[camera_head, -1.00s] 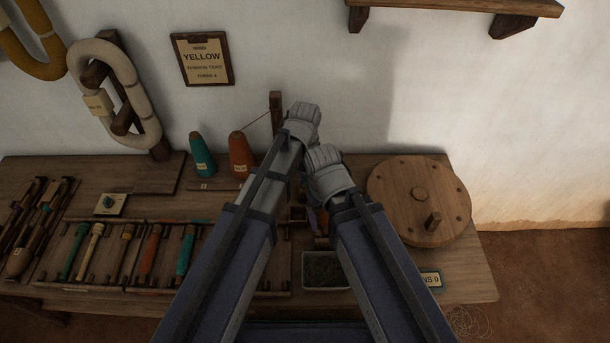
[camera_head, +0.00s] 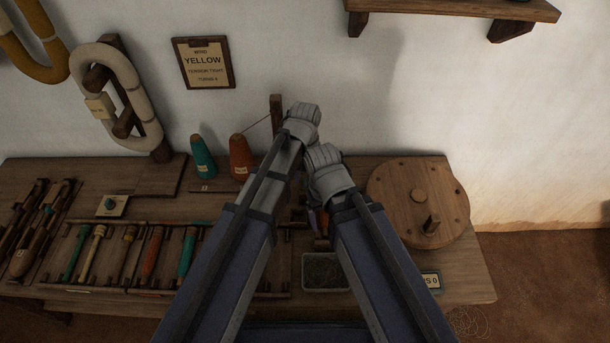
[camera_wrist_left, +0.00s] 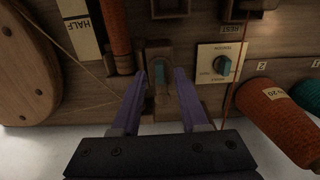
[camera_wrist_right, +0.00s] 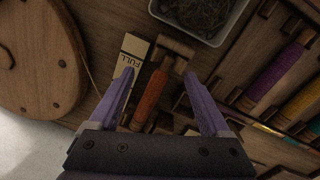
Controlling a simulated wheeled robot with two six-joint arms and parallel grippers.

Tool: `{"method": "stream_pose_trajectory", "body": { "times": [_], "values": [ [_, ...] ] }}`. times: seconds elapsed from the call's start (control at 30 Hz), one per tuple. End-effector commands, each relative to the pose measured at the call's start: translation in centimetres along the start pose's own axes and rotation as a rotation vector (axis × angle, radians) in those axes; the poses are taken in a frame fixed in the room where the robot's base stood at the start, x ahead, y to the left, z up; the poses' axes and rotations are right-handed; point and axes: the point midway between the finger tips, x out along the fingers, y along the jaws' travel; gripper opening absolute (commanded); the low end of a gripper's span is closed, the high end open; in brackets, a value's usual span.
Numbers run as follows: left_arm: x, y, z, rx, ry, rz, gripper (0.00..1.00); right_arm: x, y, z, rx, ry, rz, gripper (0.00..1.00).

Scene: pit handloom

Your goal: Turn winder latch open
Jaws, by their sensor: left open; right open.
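A small wooden block with a teal piece on it (camera_wrist_left: 160,73), which looks like the winder latch, stands between the fingertips of my open left gripper (camera_wrist_left: 160,80) in the left wrist view. I cannot tell whether the fingers touch it. My right gripper (camera_wrist_right: 159,76) is open, with an orange-red bobbin (camera_wrist_right: 150,97) lying between its fingers in the right wrist view. A wooden crosspiece (camera_wrist_right: 177,47) is at the bobbin's end.
A tension dial (camera_wrist_left: 222,65) sits beside the latch. The round wooden wheel (camera_head: 417,200) is to the right of my arms. A grey tray (camera_head: 325,271) is in front. Orange (camera_head: 241,157) and teal (camera_head: 203,157) cones stand behind, and a rack of bobbins (camera_head: 127,257) is at left.

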Motion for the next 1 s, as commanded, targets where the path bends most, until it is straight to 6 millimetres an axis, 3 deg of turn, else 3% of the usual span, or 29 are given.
{"method": "stream_pose_trajectory", "body": {
  "times": [0.43,0.87,0.93,1.0],
  "values": [
    [-6.1,0.0,0.0,0.0,0.0,0.0,0.44,-6.1,0.6,0.4,0.001,0.0,0.0,0.81],
    [-6.7,0.0,0.0,0.0,0.0,0.0,0.44,-6.6,0.6,0.4,0.001,0.0,0.0,0.81],
    [-7.0,-0.2,0.5,0.006,-0.001,-0.003,0.44,-6.9,0.7,0.4,0.0,0.0,0.0,0.81],
    [-7.9,-1.1,2.4,0.038,-0.005,-0.017,0.44,-7.9,0.8,0.5,-0.004,0.0,0.0,0.81]
  ]
}}
